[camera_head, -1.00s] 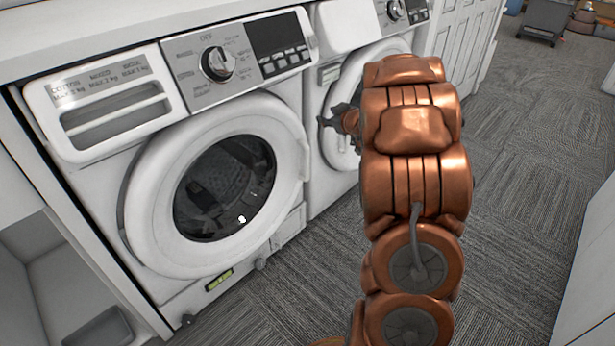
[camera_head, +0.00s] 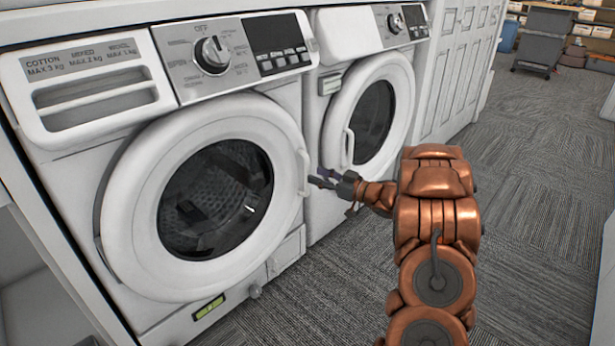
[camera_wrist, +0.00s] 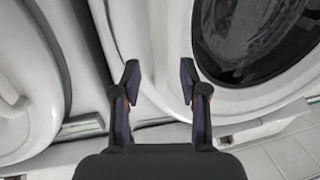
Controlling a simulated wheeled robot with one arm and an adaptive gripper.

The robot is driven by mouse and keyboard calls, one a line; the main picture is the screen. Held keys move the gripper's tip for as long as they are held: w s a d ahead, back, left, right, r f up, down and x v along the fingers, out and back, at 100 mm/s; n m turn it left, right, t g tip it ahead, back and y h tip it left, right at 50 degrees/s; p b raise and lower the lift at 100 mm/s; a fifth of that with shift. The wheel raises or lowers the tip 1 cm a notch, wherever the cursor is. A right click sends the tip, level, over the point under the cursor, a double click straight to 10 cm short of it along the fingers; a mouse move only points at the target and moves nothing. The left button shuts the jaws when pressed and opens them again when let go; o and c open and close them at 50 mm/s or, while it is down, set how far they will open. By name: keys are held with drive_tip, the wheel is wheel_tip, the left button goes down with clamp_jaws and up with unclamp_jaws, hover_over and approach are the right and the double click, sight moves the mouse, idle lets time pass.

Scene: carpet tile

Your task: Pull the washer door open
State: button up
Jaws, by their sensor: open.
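The near washer door (camera_head: 120,200) is a white ring around dark glass and looks shut. Its handle (camera_head: 303,172) is a white bar on the right side of the ring. My gripper (camera_head: 318,177) is open, with its fingertips just to the right of this handle. I cannot tell if they touch it. In the wrist view my gripper (camera_wrist: 158,82) has its two dark fingers spread, with the white door rim (camera_wrist: 165,45) beyond and between them. The dark glass (camera_wrist: 255,35) shows at the upper right.
A second washer (camera_head: 330,120) stands right beside the first, with its own door and handle (camera_head: 347,148). The control knob (camera_head: 212,54) is above the near door. Carpeted floor (camera_head: 530,180) lies open to the right. A dark cart (camera_head: 543,40) stands far back.

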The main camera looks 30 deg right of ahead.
sight(307, 189)
drive_tip(key=shift+b+x, duration=0.65)
drive_tip(key=shift+x, duration=1.6)
drive_tip(key=shift+c, duration=0.4)
clamp_jaws()
